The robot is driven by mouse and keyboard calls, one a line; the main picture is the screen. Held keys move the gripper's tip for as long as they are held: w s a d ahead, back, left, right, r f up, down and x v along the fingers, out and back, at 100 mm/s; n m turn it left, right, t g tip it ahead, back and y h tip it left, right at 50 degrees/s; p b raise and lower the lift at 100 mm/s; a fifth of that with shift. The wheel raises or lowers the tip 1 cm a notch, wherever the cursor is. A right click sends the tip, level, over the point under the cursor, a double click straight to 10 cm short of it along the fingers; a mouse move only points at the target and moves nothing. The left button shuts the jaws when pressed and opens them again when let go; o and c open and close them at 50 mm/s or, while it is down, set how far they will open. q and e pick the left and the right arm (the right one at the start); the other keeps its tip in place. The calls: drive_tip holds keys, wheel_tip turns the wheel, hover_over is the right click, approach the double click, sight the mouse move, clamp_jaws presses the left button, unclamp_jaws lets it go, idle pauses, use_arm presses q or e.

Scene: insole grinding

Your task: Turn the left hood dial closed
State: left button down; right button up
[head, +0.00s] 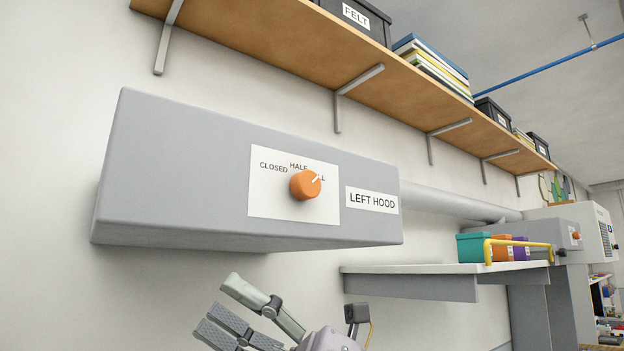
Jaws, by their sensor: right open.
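The left hood (160,170) is a grey box on the wall, marked by a LEFT HOOD label (372,200). Its orange dial (304,186) sits on a white plate (270,205) reading CLOSED, HALF and a partly covered word ending in L. The dial's white pointer line aims up and right, toward that last word, away from CLOSED. My right gripper (220,308) is at the bottom of the head view, below the hood box and apart from the dial. Its fingers are spread and empty. My left gripper is not in view.
A wooden shelf (270,40) on metal brackets runs above the hood. To the right, a grey ledge (410,282) carries teal, orange and purple bins (485,247) behind a yellow rail (520,243). A grey duct (450,203) runs right from the hood. The space before the dial is clear.

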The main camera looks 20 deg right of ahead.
drive_tip(key=s+a+r+n+h, duration=0.2)
drive_tip(key=s+r+n+h, duration=0.2)
drive_tip(key=m+t+h+p, duration=0.1)
drive_tip(key=m+t+h, duration=0.5)
drive_tip(key=t+h, duration=0.75)
approach(310, 183)
drive_tip(key=p+x, duration=0.7)
drive_tip(key=x, duration=0.1)
drive_tip(key=shift+w+a+r, duration=0.1)
drive_tip(key=shift+w+r, duration=0.05)
drive_tip(key=shift+w, duration=0.2)
drive_tip(key=shift+w+a+p, duration=0.15)
drive_tip(key=shift+w+p, duration=0.25)
drive_tip(key=shift+w, duration=0.05)
drive_tip(key=shift+c, duration=0.5)
drive_tip(key=c, duration=1.1)
